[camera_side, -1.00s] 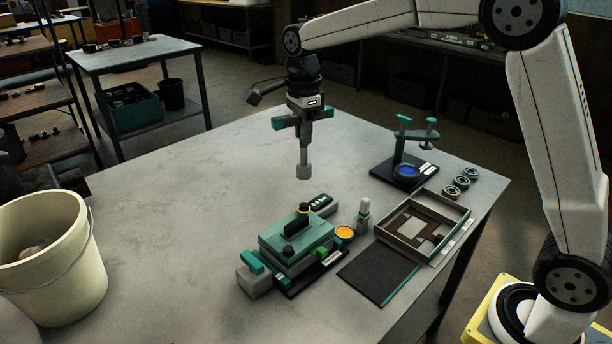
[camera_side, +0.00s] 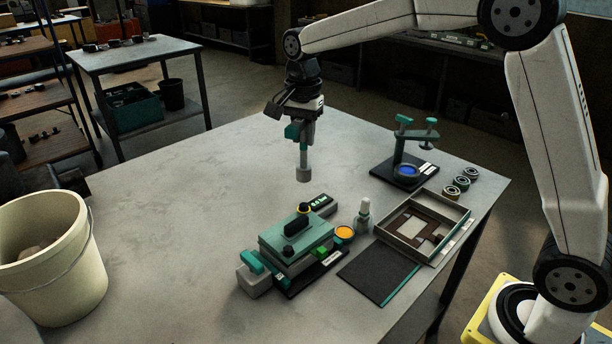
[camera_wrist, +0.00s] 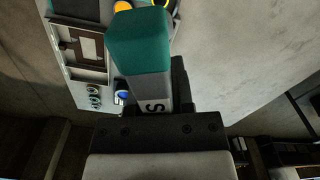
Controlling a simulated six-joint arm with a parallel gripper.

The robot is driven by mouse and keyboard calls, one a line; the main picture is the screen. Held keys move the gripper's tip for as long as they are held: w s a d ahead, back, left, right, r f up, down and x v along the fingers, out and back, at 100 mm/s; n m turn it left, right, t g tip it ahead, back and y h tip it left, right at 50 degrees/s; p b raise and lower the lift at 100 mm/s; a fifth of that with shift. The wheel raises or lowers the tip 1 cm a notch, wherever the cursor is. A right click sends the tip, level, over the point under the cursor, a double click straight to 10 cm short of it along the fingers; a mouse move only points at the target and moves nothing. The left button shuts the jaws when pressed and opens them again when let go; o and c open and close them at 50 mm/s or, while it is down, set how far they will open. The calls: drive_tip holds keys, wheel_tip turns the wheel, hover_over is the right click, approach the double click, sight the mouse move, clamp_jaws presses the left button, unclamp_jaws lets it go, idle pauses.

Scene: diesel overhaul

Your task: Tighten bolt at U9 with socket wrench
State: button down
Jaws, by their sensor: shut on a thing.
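My gripper (camera_side: 300,132) is shut on the socket wrench (camera_side: 304,165), a grey upright tool with a thicker round socket at its lower end. It hangs above the bare table, behind the teal fixture block (camera_side: 285,242), apart from it. In the wrist view a teal-tipped grey finger of my gripper (camera_wrist: 142,45) fills the middle and hides the wrench. The fixture block has a black handle (camera_side: 296,226) on top and a yellow-ringed black piece (camera_side: 304,208) at its back edge. I cannot make out a U9 label or a particular bolt there.
A small display (camera_side: 321,204), an orange-topped cup (camera_side: 344,233) and a white bottle (camera_side: 364,214) stand near the block. An open tray (camera_side: 462,222), dark mat (camera_side: 378,276), teal press (camera_side: 402,172) and rings (camera_side: 462,183) are right. A bucket (camera_side: 50,270) is left. The table's back left is clear.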

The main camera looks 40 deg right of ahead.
sight(304, 167)
drive_tip(key=n, duration=0.5)
drive_tip(key=shift+f+n, duration=0.3)
drive_tip(key=shift+n, duration=0.1)
drive_tip(key=n, duration=0.3)
drive_tip(key=f+n, duration=0.1)
drive_tip(key=n, duration=0.9)
drive_tip(key=shift+d+f, duration=0.1)
drive_tip(key=shift+f, duration=0.3)
drive_tip(key=n, duration=0.3)
drive_tip(key=f+n, duration=0.1)
drive_tip(key=n, duration=0.2)
drive_tip(key=shift+f+n, duration=0.3)
drive_tip(key=shift+f, duration=1.25)
drive_tip(key=shift+f, duration=0.1)
drive_tip(key=shift+f, duration=0.9)
